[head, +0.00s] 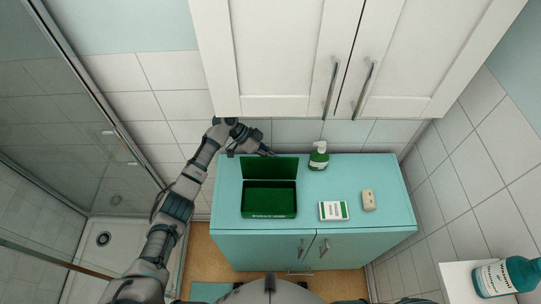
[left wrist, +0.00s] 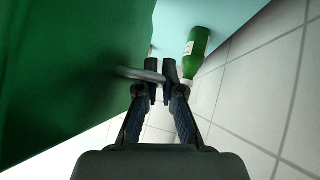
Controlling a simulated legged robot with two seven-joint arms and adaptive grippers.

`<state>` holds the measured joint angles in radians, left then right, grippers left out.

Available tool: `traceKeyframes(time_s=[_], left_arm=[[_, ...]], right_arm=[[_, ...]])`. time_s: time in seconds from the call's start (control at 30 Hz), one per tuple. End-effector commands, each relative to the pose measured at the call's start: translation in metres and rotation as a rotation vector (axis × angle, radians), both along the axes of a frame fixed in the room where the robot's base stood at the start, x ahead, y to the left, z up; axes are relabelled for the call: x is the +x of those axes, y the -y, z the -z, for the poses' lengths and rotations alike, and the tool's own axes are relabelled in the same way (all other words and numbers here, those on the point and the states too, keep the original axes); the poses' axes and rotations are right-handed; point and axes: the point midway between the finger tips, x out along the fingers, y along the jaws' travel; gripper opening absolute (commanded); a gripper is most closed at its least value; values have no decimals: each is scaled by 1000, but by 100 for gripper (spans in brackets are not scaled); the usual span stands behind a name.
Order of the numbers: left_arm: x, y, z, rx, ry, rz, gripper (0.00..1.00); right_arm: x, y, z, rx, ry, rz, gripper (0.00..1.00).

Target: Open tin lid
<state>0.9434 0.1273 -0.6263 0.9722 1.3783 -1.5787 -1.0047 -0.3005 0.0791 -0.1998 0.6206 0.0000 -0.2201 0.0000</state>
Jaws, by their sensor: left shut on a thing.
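The green tin (head: 269,214) stands on the turquoise cabinet top with its inside showing. Its lid (head: 269,168) is raised at the back edge, roughly upright. My left gripper (head: 268,151) is at the lid's top edge, behind and above the tin. In the left wrist view my left gripper (left wrist: 161,72) is shut on a thin metal handle (left wrist: 138,74) on the green lid (left wrist: 65,75), which fills the left of that view. My right gripper is not in view.
A green pump bottle (head: 318,158) stands right of the lid; it also shows in the left wrist view (left wrist: 196,48). A white-green box (head: 333,211) and a beige bar (head: 368,200) lie right of the tin. White wall cabinets (head: 290,60) hang above. A glass shower panel (head: 70,120) is left.

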Motion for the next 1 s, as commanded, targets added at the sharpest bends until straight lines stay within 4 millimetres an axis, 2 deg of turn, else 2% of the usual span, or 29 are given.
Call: traceKeyframes(time_s=[0.23, 0.3, 0.67, 0.77, 1.0], left_arm=[[1, 0, -1, -2, 2, 0, 0], [1, 0, -1, -1, 2, 0, 18], [2, -3, -3, -1, 2, -1, 18], [5, -11, -12, 0, 3, -1, 18], [16, -49, -48, -1, 3, -3, 18]], right_arm=[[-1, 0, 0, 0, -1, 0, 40], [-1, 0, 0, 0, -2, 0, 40], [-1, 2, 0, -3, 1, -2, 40], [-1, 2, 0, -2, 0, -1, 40], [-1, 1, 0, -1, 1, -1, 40]])
